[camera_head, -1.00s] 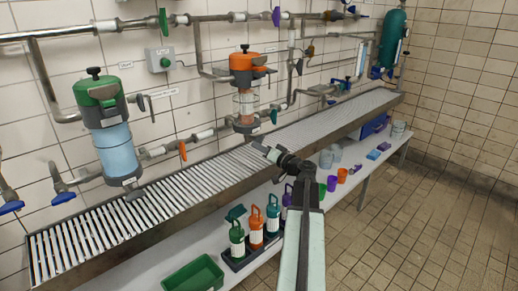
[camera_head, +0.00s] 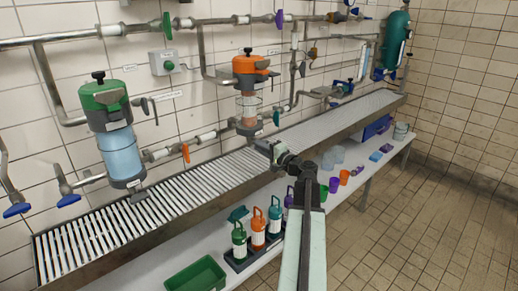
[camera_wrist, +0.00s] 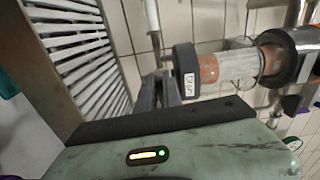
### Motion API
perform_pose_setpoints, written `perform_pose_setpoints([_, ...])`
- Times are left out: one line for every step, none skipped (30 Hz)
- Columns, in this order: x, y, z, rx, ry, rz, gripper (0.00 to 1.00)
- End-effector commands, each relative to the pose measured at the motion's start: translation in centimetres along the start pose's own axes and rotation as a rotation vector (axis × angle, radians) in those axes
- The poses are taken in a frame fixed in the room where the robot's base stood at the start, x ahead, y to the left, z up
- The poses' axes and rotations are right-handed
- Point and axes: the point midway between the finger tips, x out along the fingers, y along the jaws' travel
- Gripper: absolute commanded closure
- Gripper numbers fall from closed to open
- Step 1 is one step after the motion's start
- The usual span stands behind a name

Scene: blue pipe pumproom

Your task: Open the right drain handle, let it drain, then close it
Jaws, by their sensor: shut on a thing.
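The right filter housing has an orange head (camera_head: 250,66) and a clear bowl (camera_head: 249,108) with orange tint inside. It hangs on the wall above the grated trough. In the wrist view it lies sideways, with its dark bottom cap (camera_wrist: 186,72) beside my fingers and orange tint at both ends of the bowl. My gripper (camera_head: 267,147) is just below and right of that cap; its fingers also show in the wrist view (camera_wrist: 166,90). They are shut on the right drain handle, which is mostly hidden; its angle cannot be told.
The grated trough (camera_head: 170,208) runs along the wall below. A green-headed filter (camera_head: 110,135) with blue contents hangs at the left, with an orange-handled valve (camera_head: 186,152) between the two. Bottles (camera_head: 258,228) and a green tray (camera_head: 195,275) sit on the lower shelf.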

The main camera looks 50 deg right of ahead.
Motion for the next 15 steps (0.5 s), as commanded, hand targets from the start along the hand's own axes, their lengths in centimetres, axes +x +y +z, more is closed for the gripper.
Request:
perform_pose_setpoints([0.12, -0.20, 0.01, 0.020, 0.000, -0.003, 1.00])
perform_pose_setpoints([0.12, -0.22, 0.00, 0.031, 0.000, -0.003, 1.00])
perform_pose_setpoints([0.12, -0.24, 0.00, 0.046, 0.000, -0.003, 1.00])
perform_pose_setpoints([0.12, -0.26, 0.00, 0.054, 0.000, -0.003, 1.00])
perform_pose_setpoints([0.11, -0.27, -0.01, 0.062, 0.000, -0.003, 1.00])
perform_pose_setpoints([0.11, -0.28, -0.02, 0.072, 0.000, -0.003, 1.00])
perform_pose_setpoints([0.11, -0.29, -0.02, 0.078, 0.000, -0.003, 1.00])
perform_pose_setpoints([0.10, -0.30, -0.02, 0.082, 0.000, -0.003, 1.00])
perform_pose_setpoints([0.11, -0.30, -0.03, 0.088, 0.000, -0.003, 1.00])
perform_pose_setpoints([0.10, -0.31, -0.04, 0.091, 0.000, -0.003, 1.00])
perform_pose_setpoints([0.10, -0.31, -0.04, 0.094, 0.000, -0.003, 1.00])
perform_pose_setpoints([0.10, -0.32, -0.04, 0.097, 0.000, -0.003, 1.00])
perform_pose_setpoints([0.10, -0.32, -0.05, 0.098, 0.000, -0.003, 1.00])
perform_pose_setpoints([0.09, -0.32, -0.05, 0.099, 0.000, -0.004, 1.00])
perform_pose_setpoints([0.09, -0.33, -0.05, 0.100, 0.000, -0.004, 1.00])
